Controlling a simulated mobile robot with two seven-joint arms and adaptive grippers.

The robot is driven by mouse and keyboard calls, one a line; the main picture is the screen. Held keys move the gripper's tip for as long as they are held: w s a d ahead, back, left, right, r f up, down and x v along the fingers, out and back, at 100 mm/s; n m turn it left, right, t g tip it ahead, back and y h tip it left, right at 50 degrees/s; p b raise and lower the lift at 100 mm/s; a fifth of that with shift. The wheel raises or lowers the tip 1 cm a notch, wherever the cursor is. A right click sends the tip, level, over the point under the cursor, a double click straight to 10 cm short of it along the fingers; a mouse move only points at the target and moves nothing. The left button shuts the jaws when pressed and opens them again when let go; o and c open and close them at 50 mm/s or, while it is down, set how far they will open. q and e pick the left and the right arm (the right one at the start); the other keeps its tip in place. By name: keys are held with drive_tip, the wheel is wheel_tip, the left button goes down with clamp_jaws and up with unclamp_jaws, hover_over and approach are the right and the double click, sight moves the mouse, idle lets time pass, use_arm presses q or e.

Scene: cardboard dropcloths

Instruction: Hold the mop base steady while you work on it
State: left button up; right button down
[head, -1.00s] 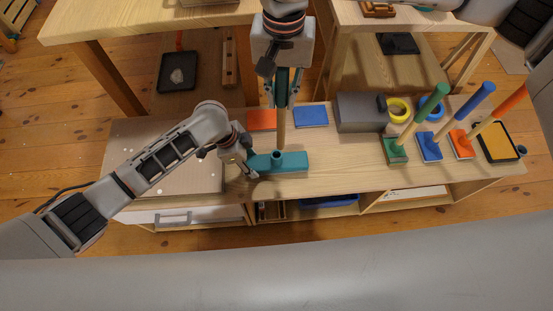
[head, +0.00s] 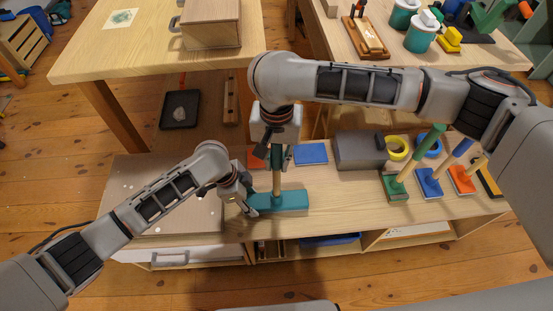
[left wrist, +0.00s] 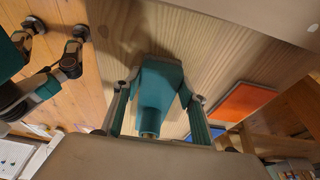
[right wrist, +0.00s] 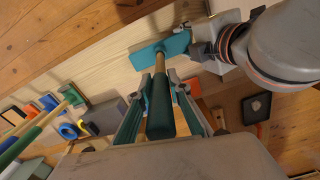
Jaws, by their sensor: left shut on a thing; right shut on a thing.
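The teal mop base (head: 292,201) lies flat on the low wooden bench. My left gripper (head: 249,204) is shut on its left end; in the left wrist view the base (left wrist: 158,76) sits between the fingers, with its socket (left wrist: 150,122) toward the camera. My right gripper (head: 277,158) is above the base, shut on the teal grip of a wooden mop handle (head: 276,187). The handle stands roughly upright, its lower end at the socket. It also shows in the right wrist view (right wrist: 160,62). How deep it sits in the socket cannot be told.
To the right on the bench (head: 340,210) stand a grey box (head: 358,151), yellow and blue rings, and several small brushes with upright handles, including a green one (head: 396,187). Orange and blue (head: 311,153) flat pads lie behind the base. The bench front is clear.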

drive_tip(key=shift+f, duration=0.15)
drive_tip(key=c, duration=1.9)
unclamp_jaws()
wheel_tip(320, 180, up, 12)
drive_tip(key=shift+r, duration=0.2)
use_arm(q)
drive_tip(key=o, duration=1.1)
drive_tip(key=shift+o, duration=0.5)
